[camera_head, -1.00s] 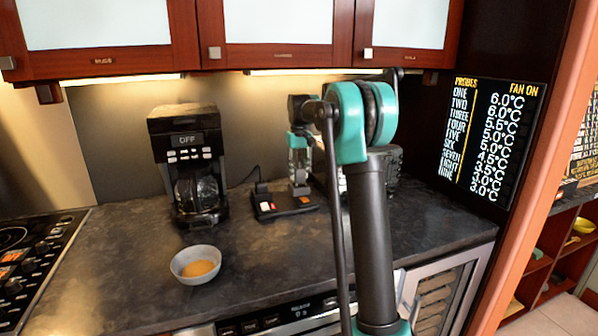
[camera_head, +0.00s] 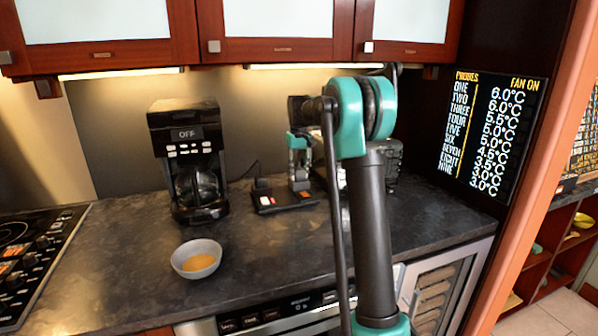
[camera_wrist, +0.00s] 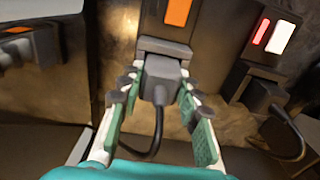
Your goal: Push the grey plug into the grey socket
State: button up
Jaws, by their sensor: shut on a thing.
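The grey plug (camera_wrist: 160,80) sits between the fingers of my gripper (camera_wrist: 160,85) in the wrist view, with its dark cord hanging below. My gripper is shut on it. The plug's front is up against the grey socket (camera_wrist: 164,48), a raised block below an orange switch. I cannot tell how far the prongs are inside. In the head view my gripper (camera_head: 300,180) points down at the dark power strip (camera_head: 267,208) on the counter; the plug is too small to make out there.
A second dark plug (camera_wrist: 264,95) with a cord stands to the right, by red and white lights. In the head view a coffee maker (camera_head: 187,150) and a bowl (camera_head: 180,260) stand left of the strip. The counter's front (camera_head: 270,250) is clear.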

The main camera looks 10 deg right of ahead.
jog(key=shift+f, duration=0.1)
jog(key=o, duration=1.2)
jog(key=shift+r, duration=3.75)
